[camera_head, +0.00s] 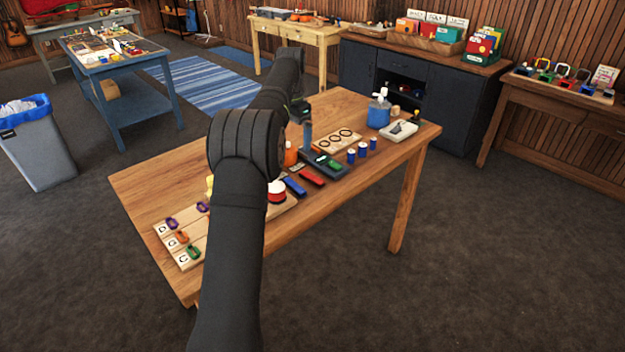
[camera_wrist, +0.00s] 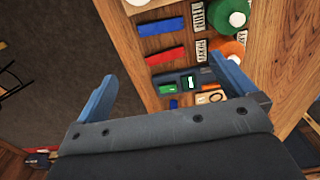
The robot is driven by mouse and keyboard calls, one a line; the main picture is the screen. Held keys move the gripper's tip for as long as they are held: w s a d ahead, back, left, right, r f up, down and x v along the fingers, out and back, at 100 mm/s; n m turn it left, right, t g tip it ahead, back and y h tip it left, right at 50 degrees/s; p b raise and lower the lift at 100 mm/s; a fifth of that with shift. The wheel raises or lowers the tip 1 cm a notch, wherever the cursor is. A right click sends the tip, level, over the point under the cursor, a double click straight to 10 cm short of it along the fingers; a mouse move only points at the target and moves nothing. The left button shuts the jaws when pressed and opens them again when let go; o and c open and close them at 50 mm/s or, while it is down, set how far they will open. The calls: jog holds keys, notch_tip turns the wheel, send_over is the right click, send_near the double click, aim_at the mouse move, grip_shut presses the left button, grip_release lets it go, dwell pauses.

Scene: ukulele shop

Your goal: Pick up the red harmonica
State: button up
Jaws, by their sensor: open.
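The red harmonica (camera_head: 312,176) lies flat on the wooden table, between a blue harmonica (camera_head: 294,186) and a dark tray (camera_head: 327,168) that holds a green one (camera_head: 336,165). In the wrist view the red harmonica (camera_wrist: 165,56) lies ahead of my gripper (camera_wrist: 168,88), between its blue fingers' sides and beyond their tips. The blue harmonica (camera_wrist: 160,26) is farther up, and the green one (camera_wrist: 167,89) sits in the dark tray. My gripper (camera_head: 304,128) is above the table, open and empty, apart from the red harmonica. My arm hides part of the table.
Small blue bottles (camera_head: 362,150) stand right of the tray. A board with rings (camera_head: 338,140) and a blue pump bottle (camera_head: 379,110) are farther back. An orange bottle (camera_wrist: 228,50) and a green-topped bottle (camera_wrist: 236,19) stand near the harmonicas. The table's near right edge is clear.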

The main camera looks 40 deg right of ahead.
jog(key=n+h, duration=0.2)
jog(key=h, duration=0.1)
send_over(312, 176)
jog(key=a, duration=0.1)
jog(key=shift+t, duration=0.3)
jog(key=f, duration=1.2)
jog(key=shift+s+a+f, duration=0.15)
jog(key=shift+a+f, duration=0.05)
jog(key=shift+f, duration=0.05)
jog(key=x, duration=0.5)
jog(key=shift+s+a+f, duration=0.1)
jog(key=shift+a+f, duration=0.05)
jog(key=shift+a, duration=0.1)
jog(key=c, duration=0.7)
